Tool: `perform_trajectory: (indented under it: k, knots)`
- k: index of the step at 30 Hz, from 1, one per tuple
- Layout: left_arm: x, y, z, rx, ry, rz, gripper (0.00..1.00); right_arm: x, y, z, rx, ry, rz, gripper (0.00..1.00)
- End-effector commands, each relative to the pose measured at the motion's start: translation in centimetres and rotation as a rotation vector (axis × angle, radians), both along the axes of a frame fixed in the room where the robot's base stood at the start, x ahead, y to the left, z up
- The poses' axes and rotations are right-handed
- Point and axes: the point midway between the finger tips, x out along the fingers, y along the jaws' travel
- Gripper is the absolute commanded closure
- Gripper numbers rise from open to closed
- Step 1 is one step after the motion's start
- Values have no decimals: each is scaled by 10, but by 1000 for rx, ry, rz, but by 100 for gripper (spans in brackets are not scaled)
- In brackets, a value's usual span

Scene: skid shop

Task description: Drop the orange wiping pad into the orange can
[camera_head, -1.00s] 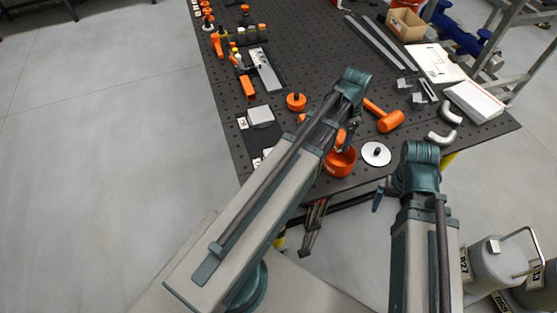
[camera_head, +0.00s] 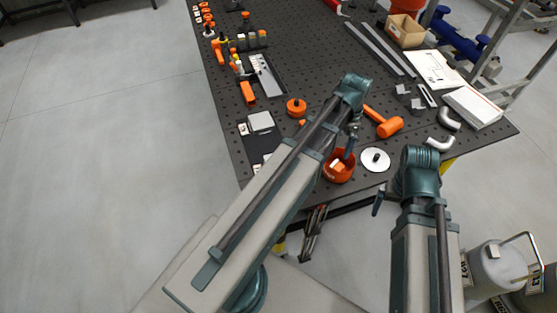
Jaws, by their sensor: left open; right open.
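The orange can (camera_head: 339,176) stands upright near the front edge of the perforated table. A small orange piece with a pale patch, which looks like the wiping pad (camera_head: 337,164), lies inside its rim. My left gripper (camera_head: 349,150) points down just above the can's back right rim. It is open, with nothing seen in it; its fingers are small and partly dark against the table. My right gripper (camera_head: 378,203) hangs low in front of the table edge, beside its folded wrist. It is open and only a small part of it shows.
A white disc lid (camera_head: 375,160) lies right of the can. An orange mallet (camera_head: 387,126) and an orange round knob part (camera_head: 296,107) lie behind.

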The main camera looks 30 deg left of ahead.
Motion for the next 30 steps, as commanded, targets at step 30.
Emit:
perform_trajectory:
  k: [30]
  knots:
    - [0, 0, 127, 0, 0, 0, 0, -1, 0, 127, 1, 4, -9, 0]
